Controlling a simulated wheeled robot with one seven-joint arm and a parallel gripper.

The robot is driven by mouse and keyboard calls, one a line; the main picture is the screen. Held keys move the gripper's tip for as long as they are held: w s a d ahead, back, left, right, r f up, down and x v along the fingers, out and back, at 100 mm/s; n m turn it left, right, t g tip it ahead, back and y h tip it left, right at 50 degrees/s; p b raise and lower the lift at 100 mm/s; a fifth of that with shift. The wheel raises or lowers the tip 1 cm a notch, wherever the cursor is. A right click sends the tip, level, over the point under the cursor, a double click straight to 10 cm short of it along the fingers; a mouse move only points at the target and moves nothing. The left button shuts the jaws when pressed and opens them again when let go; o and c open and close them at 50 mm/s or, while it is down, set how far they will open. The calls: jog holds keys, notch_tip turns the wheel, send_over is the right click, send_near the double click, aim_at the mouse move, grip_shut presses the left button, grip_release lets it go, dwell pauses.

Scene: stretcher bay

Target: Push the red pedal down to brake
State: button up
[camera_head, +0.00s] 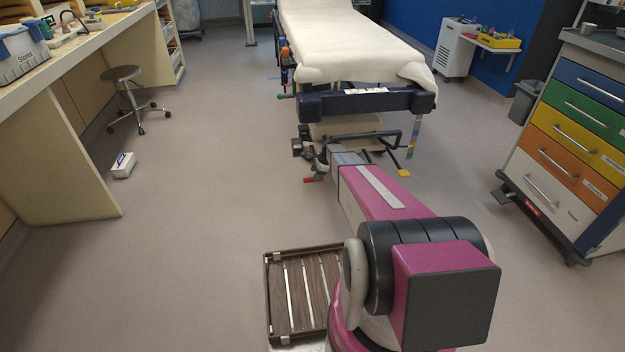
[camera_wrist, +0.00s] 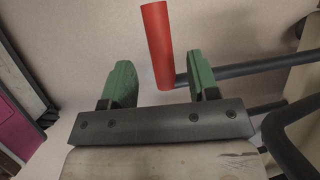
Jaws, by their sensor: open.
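The red pedal (camera_head: 313,179) sticks out low at the near left foot-end corner of the stretcher (camera_head: 350,45). In the wrist view the red pedal (camera_wrist: 157,45) is a red cylinder on the end of a black bar. My gripper (camera_wrist: 159,62) is open, its two green fingers apart and empty. The pedal's lower end shows between the fingers in the picture; I cannot tell the depth gap or any contact. In the head view my magenta arm reaches to the stretcher's foot end, and my fingers cannot be made out there.
A yellow pedal (camera_head: 404,172) sits at the foot end's right side. Black frame bars (camera_wrist: 240,70) run right of my fingers. A drawer cart (camera_head: 565,150) stands right; a stool (camera_head: 125,90) and a small white box (camera_head: 123,165) stand left. Floor left of the stretcher is clear.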

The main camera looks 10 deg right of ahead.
jog(key=x, duration=0.4)
jog(key=shift+f, duration=0.2)
grip_shut()
notch_tip(320, 180, down, 13)
jog(key=w+t, duration=0.2)
jog(key=shift+w+f, duration=0.2)
jog(key=shift+f, duration=0.05)
grip_release()
jog(key=shift+f, duration=0.2)
jog(key=shift+r, duration=0.15)
